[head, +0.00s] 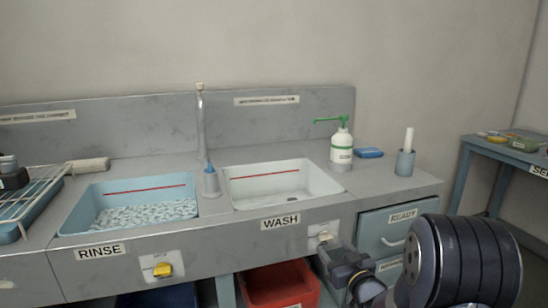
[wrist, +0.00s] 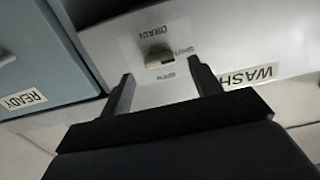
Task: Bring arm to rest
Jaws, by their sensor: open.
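My gripper (head: 346,271) is low in front of the sink unit, just below and right of the wash drain knob (head: 322,238). In the wrist view my gripper (wrist: 160,78) is open, with two dark fingers apart and nothing between them. The drain knob also shows in the wrist view (wrist: 158,57), beyond the fingertips and apart from them. My dark arm covers the lower right of the head view and hides part of the drawer cabinet.
The wash basin (head: 331,193) looks empty, and the rinse basin (head: 75,224) holds rippled water. The READY drawer (head: 375,232) is beside my arm. A red bin (head: 280,287) sits under the counter. A side table (head: 473,147) stands at right.

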